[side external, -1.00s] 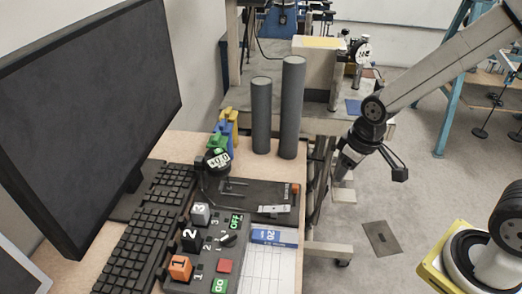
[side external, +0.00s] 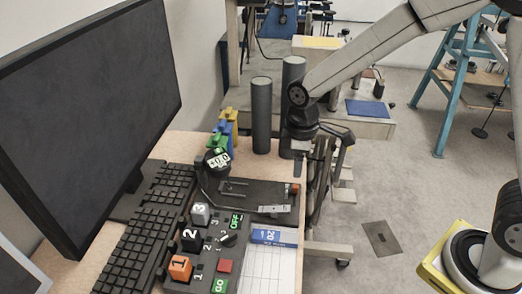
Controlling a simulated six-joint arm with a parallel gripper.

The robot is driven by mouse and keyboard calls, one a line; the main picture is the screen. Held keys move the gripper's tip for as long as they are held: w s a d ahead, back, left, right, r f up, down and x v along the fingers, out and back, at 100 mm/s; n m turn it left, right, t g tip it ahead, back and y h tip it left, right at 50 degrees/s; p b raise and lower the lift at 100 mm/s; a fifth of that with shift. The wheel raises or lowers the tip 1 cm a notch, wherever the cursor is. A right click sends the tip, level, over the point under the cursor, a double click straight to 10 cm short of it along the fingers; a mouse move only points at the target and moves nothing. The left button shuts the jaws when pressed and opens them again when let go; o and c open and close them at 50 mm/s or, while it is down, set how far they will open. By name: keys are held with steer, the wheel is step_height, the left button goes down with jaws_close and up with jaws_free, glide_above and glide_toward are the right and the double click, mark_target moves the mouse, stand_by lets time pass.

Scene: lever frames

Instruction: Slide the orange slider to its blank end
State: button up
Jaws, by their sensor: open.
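The orange slider (side external: 179,267) is a block marked 1 at the near left of the dark control panel (side external: 213,263). A black block (side external: 190,240) marked 2 and a grey block (side external: 200,215) marked 3 stand in a row behind it. A printed 1 shows on the panel to the right of the orange slider; I cannot make out the blank end. My gripper (side external: 318,158) is open and empty, high and to the right of the panel, near the desk's right edge and well apart from the slider.
Two tall grey cylinders (side external: 261,116) stand behind the panel, close to my gripper. A monitor (side external: 85,110) and keyboard (side external: 140,235) are at left. A round black gauge (side external: 217,160) rises behind the blocks. A paper pad (side external: 268,265) lies right of the panel.

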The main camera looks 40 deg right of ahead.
mark_target(295, 186)
steer(key=shift+f, duration=3.7)
jaws_close()
